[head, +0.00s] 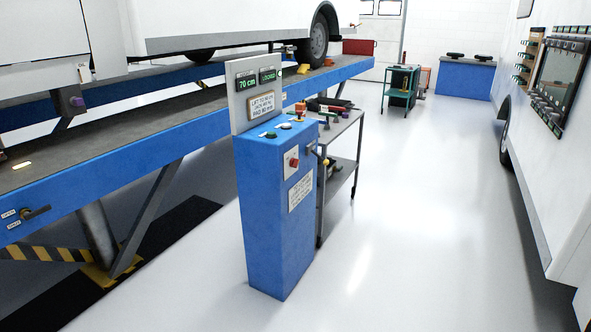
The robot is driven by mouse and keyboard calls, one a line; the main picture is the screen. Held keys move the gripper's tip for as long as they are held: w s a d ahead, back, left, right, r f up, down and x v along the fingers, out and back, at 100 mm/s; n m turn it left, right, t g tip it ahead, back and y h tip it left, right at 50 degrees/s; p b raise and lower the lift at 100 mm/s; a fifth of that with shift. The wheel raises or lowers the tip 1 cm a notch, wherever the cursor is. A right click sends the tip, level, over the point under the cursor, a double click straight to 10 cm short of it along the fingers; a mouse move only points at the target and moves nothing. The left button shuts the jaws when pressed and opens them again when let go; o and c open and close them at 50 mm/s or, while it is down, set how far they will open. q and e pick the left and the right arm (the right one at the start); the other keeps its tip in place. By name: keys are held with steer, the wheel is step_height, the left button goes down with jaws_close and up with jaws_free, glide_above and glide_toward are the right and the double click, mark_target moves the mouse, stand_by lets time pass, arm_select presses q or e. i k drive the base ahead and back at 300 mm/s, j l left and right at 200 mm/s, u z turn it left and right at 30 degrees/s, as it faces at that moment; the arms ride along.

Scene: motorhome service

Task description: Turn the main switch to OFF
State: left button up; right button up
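A blue control pedestal (268,220) stands upright on the floor in the middle of the head view. On its front upper part is a red knob (293,162) on a pale plate, which looks like the main switch. Its setting is too small to read. A white label (300,192) with small text sits below it. Small buttons, including a green one, are on the pedestal's sloped top (283,128). Neither of my grippers is in view.
A panel (241,105) behind the pedestal shows "70 cm". A blue lift (100,195) carrying a vehicle runs along the left. A grey trolley (340,172) with tools stands close behind the pedestal. A white vehicle (560,190) is at right. The floor (410,230) between is clear.

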mark_target(294, 163)
steer(key=i+u, duration=0.35)
steer(key=i+l+u, duration=0.1)
steer(key=u, duration=0.2)
steer(key=i+l+u, duration=0.2)
steer(key=u, duration=0.15)
